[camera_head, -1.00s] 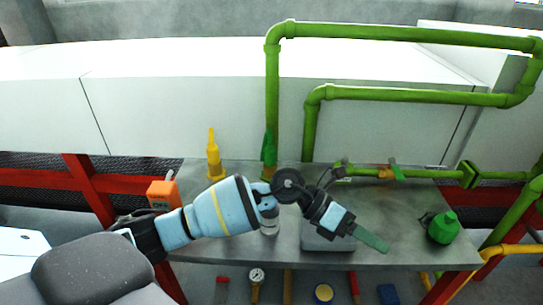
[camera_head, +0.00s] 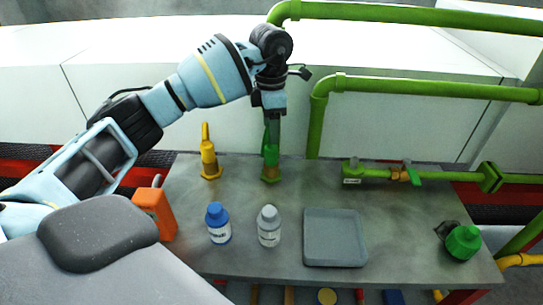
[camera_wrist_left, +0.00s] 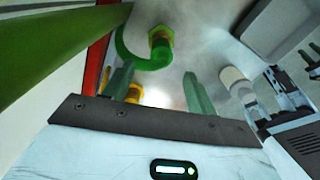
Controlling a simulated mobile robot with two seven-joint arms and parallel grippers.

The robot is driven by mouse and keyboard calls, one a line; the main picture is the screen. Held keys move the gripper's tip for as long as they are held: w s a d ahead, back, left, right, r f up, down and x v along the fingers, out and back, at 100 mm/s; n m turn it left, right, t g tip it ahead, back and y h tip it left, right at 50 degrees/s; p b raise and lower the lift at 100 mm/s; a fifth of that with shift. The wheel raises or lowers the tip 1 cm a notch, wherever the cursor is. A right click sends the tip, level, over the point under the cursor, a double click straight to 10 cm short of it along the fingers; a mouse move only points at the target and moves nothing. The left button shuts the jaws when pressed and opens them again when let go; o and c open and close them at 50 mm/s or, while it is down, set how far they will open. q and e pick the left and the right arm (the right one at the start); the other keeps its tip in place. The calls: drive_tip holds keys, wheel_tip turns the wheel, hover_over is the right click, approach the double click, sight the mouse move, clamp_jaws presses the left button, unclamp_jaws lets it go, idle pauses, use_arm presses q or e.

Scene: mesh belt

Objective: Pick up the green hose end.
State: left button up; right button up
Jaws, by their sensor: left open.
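The green hose end (camera_head: 270,152) stands upright on a brass base on the grey table, near its back edge. In the left wrist view a curved green hose (camera_wrist_left: 140,60) with a brass fitting shows beyond the fingers. My left gripper (camera_head: 272,132) points down just above the green hose end in the head view, and its fingers partly overlap the top of it. In the wrist view the left gripper (camera_wrist_left: 157,78) has its two fingers apart with nothing between them. Whether they touch the hose is not clear.
A yellow hose end (camera_head: 208,155) stands to the left. A blue bottle (camera_head: 218,228), a grey bottle (camera_head: 268,232) and a grey tray (camera_head: 335,258) are in front. Green pipes (camera_head: 420,90) run behind and right. An orange container (camera_head: 155,215) is at the left edge.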

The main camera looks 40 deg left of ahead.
sight(271, 147)
use_arm(q)
drive_tip(key=shift+s+d+f, duration=0.1)
drive_tip(key=shift+f, duration=0.2)
wheel_tip(271, 147, down, 2)
drive_tip(key=shift+f, duration=0.4)
wheel_tip(271, 147, down, 4)
drive_tip(key=shift+r+p, duration=0.25)
drive_tip(key=shift+p, duration=0.05)
drive_tip(key=shift+f, duration=0.5)
drive_tip(key=shift+c, duration=0.5)
drive_tip(key=c, duration=1)
drive_tip(key=shift+c, duration=0.7)
